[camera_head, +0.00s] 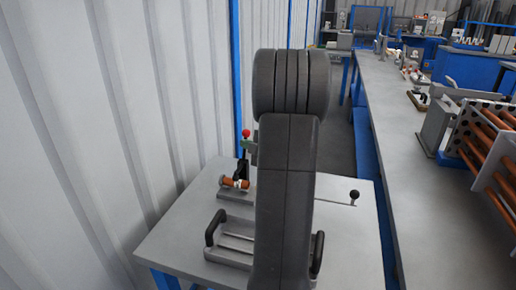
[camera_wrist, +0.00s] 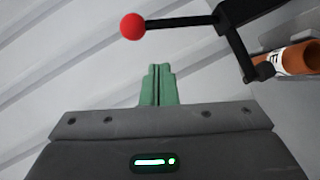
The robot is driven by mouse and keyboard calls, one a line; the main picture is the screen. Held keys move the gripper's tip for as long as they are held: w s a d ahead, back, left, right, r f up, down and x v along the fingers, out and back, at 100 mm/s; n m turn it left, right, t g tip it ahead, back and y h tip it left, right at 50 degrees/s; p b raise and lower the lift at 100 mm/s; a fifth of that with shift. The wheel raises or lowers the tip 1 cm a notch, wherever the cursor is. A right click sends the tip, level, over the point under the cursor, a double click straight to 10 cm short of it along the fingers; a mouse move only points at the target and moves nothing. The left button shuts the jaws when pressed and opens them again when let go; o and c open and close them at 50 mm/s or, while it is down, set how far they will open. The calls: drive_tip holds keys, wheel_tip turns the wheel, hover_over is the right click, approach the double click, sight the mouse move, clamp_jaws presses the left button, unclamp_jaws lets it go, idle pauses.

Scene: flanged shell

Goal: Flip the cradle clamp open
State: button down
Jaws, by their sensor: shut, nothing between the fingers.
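The cradle clamp (camera_head: 242,170) is dark and stands upright at the back left of the small grey table. Its lever ends in a red ball knob (camera_head: 246,133). In the wrist view the red knob (camera_wrist: 133,26) is at the top, on a thin rod from the black clamp arm (camera_wrist: 238,36). A copper-coloured tube (camera_head: 229,183) lies at the clamp; its end shows in the wrist view (camera_wrist: 298,58) at the right. My gripper (camera_wrist: 159,70) has green fingers, shut and empty, below the knob in the picture and apart from it. My arm hides the middle of the table.
A tray with black handles (camera_head: 211,227) sits at the table's front. A thin rod with a black ball (camera_head: 354,195) is at the right. A ribbed wall (camera_head: 110,110) stands close on the left. A long workbench (camera_head: 400,150) with equipment runs along the right.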

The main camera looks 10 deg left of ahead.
drive_tip(key=shift+w+d+f, duration=0.1)
drive_tip(key=shift+w+f, duration=0.25)
drive_tip(key=shift+w, duration=0.55)
drive_tip(key=shift+w+d+f, duration=0.1)
drive_tip(key=shift+w+f, duration=0.25)
drive_tip(key=shift+w, duration=0.5)
drive_tip(key=shift+w+r+p, duration=0.1)
drive_tip(key=shift+r+p, duration=0.05)
drive_tip(key=shift+p, duration=0.6)
drive_tip(key=shift+w+m+g+p, duration=0.3)
drive_tip(key=shift+m+g+p, duration=0.1)
drive_tip(key=shift+p, duration=0.55)
drive_tip(key=w+d+f+m+g+p, duration=0.1)
drive_tip(key=w+f+m+g+p, duration=0.2)
drive_tip(key=w+p, duration=0.3)
drive_tip(key=f+p, duration=0.1)
drive_tip(key=p, duration=0.4)
drive_tip(key=shift+w+f+h, duration=0.25)
drive_tip(key=shift+f+h, duration=0.05)
drive_tip(key=shift+f, duration=0.05)
drive_tip(key=shift+d+f, duration=0.1)
drive_tip(key=shift+d, duration=0.05)
drive_tip(key=shift+s, duration=0.1)
